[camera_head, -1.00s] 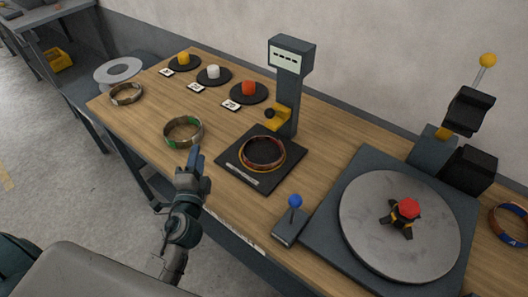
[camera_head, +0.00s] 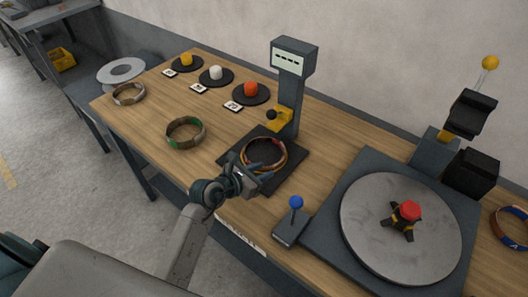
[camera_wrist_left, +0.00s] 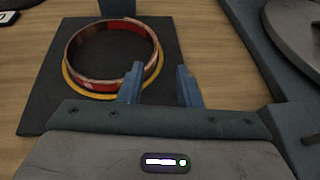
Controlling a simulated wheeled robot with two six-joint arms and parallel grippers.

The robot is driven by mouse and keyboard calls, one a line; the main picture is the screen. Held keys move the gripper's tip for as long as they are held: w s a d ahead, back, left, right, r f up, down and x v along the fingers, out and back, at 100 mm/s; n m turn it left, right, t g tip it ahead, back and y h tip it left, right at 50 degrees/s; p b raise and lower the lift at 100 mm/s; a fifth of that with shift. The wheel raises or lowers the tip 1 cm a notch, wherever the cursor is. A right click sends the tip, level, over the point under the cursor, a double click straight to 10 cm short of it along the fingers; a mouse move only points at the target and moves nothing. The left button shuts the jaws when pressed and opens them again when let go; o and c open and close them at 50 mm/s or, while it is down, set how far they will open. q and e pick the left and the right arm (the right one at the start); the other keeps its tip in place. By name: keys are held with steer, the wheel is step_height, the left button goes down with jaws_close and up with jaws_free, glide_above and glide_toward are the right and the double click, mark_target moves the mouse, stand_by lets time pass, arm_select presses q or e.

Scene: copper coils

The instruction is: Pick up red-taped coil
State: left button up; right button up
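The red-taped coil (camera_head: 276,168), a copper ring with red bands, lies flat on the dark square plate (camera_head: 291,178) below the post with the display. It also shows in the left wrist view (camera_wrist_left: 77,72), with a yellow ring around its base. My left gripper (camera_head: 262,174) is at the coil's near side in the head view and covers part of its near rim. My right gripper is not in view.
A green-taped coil (camera_head: 186,133) and a white-taped coil (camera_head: 128,94) lie to the left. The display post (camera_head: 290,90) stands behind the plate. A blue-knobbed lever (camera_head: 292,225) and a turntable (camera_head: 375,235) are to the right. Bare wood lies left of the plate.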

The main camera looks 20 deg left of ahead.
mark_target(277, 163)
arm_select(q)
steer(key=shift+x, duration=1.2)
steer(key=x, duration=0.1)
steer(key=p+x, duration=0.1)
steer(key=x, duration=0.2)
steer(key=shift+w+a+p, duration=0.2)
steer(key=shift+w+p, duration=0.1)
steer(key=shift+w, duration=0.05)
steer(key=shift+w+d+f, duration=0.2)
steer(key=shift+w+d, duration=0.05)
steer(key=shift+w, duration=0.2)
steer(key=shift+s, duration=0.1)
jaws_close()
